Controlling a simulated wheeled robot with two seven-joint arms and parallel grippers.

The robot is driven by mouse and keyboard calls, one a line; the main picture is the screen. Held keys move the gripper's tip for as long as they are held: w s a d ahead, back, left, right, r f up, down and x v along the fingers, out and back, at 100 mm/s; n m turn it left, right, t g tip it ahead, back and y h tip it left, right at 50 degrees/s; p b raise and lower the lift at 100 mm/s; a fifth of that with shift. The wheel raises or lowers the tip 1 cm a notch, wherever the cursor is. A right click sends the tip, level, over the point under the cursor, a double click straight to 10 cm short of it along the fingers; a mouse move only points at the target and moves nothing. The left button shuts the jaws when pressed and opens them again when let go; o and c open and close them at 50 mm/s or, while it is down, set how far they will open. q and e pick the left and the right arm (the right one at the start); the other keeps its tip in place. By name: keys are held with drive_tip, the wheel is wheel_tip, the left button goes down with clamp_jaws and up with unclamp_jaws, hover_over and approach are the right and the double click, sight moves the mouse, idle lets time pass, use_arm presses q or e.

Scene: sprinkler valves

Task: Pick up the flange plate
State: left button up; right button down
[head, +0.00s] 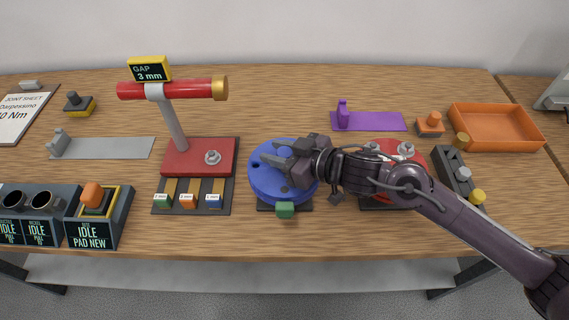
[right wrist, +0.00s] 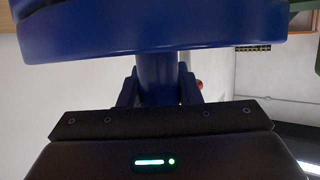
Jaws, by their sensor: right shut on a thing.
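The blue round flange plate (head: 262,186) is over a dark base (head: 300,206) with a green block (head: 285,210) at its front, in the middle of the bench. My right gripper (head: 280,163) reaches in from the right over the plate and hides part of its top. In the right wrist view the gripper (right wrist: 158,95) is shut on the plate's blue stem (right wrist: 157,75), with the broad blue disc (right wrist: 150,35) beyond it. Whether the plate touches its base I cannot tell. My left gripper is not in view.
A red pipe on a stand (head: 172,90) rises left of the plate. A red plate with bolts (head: 415,155) sits partly under my right arm. An orange tray (head: 497,108) is at the right, a purple bracket (head: 375,121) behind. Pad boxes (head: 95,222) stand at the front left.

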idle(0.7)
drive_tip(key=shift+w+r, duration=0.15)
drive_tip(key=shift+r, duration=0.1)
drive_tip(key=shift+r, duration=0.1)
wheel_tip(320, 180, up, 20)
drive_tip(key=p, duration=0.1)
drive_tip(key=shift+p, duration=0.3)
idle(0.4)
wheel_tip(320, 180, up, 5)
drive_tip(key=p, duration=0.5)
drive_tip(key=shift+p, duration=0.35)
